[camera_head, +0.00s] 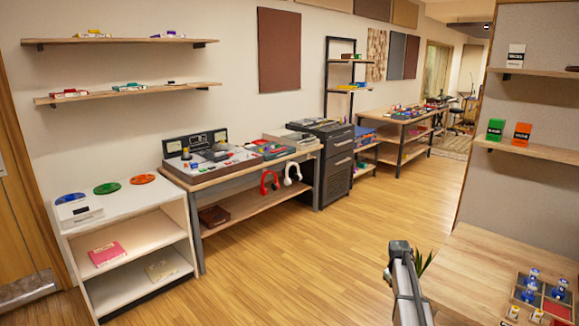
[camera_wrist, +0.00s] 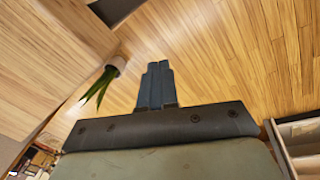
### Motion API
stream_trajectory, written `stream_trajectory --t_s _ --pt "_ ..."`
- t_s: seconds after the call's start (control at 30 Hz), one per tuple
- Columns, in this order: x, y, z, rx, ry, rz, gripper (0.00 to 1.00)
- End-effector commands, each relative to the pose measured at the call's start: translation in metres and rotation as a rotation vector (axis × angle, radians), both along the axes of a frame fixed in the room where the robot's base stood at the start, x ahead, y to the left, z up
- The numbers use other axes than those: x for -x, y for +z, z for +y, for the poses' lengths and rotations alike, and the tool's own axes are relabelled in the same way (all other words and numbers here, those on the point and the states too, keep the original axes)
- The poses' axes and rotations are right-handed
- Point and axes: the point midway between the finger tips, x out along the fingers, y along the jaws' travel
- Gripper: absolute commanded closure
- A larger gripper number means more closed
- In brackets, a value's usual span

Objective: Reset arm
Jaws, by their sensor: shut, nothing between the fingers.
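My gripper (camera_wrist: 156,85) shows in the wrist view with its dark fingers pressed together and nothing between them. It points out over the bare wooden floor (camera_wrist: 220,70). In the head view my arm (camera_head: 405,285) rises at the lower right, in front of the near wooden table (camera_head: 455,262). The gripper's fingers cannot be made out in the head view.
A potted plant (camera_wrist: 104,82) is beside the table edge, left of my gripper in the wrist view. A divided tray (camera_head: 545,308) with small blue and red pieces sits on the near table. A white shelf unit (camera_head: 130,225) and a workbench (camera_head: 245,168) line the wall. The middle floor is clear.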

Motion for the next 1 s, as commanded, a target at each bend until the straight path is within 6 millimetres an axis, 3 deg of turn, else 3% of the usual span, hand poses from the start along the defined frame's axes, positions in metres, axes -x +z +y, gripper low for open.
stream_trajectory --t_s 0.03,0.2,0.4,0.7,1.0 --pt "0.015 -0.021 0.020 -0.010 -0.007 0.017 1.00" --pt "0.054 -0.082 0.073 -0.037 -0.045 0.068 1.00" --pt "0.115 -0.146 0.120 -0.063 -0.088 0.138 1.00" --pt "0.226 -0.220 0.162 -0.095 -0.146 0.265 1.00" --pt "0.345 -0.270 0.195 -0.113 -0.205 0.399 1.00"
